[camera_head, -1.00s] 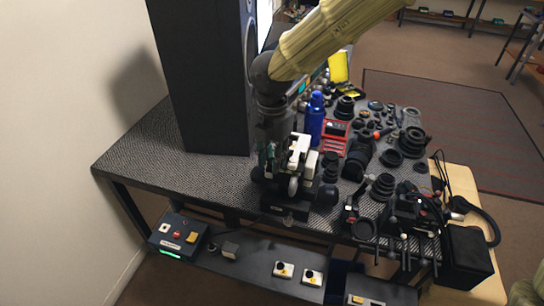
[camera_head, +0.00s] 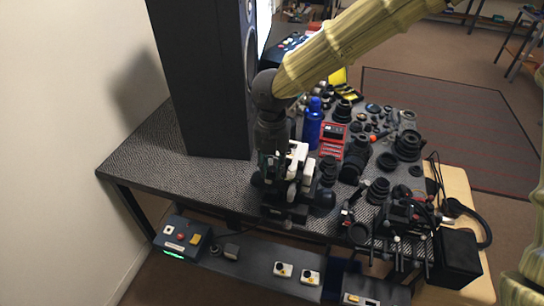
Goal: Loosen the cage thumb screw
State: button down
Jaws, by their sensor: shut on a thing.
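A dark device with white upright parts (camera_head: 295,165) and a black base (camera_head: 285,210) stands at the front edge of the table. My gripper (camera_head: 271,164) points down from above into the left, rear side of this device. Its jaws are shut at the device. The cage thumb screw is too small and too covered by my gripper to make out, and I cannot see whether it has turned. The fingertips are partly hidden among the device's dark and white parts.
A tall black speaker (camera_head: 205,80) stands left of my arm. A blue bottle (camera_head: 312,124), a red case (camera_head: 332,140) and several black lenses crowd the table to the right. The table's left part (camera_head: 150,160) is clear. A low shelf (camera_head: 250,262) holds small control boxes.

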jog(key=n+p, duration=0.2)
jog(key=p, duration=0.1)
jog(key=n+p, duration=0.5)
jog(key=shift+s+r+p, duration=0.15)
jog(key=shift+r+p, duration=0.1)
jog(key=shift+p, duration=0.15)
jog(key=n+p, duration=0.4)
jog(key=shift+f, duration=0.15)
jog(key=shift+d+f+n+p, duration=0.1)
jog(key=shift+f+n+p, duration=0.05)
jog(key=shift+n+p, duration=0.9)
jog(key=shift+n, duration=0.25)
jog(key=c, duration=1.5)
grip_release()
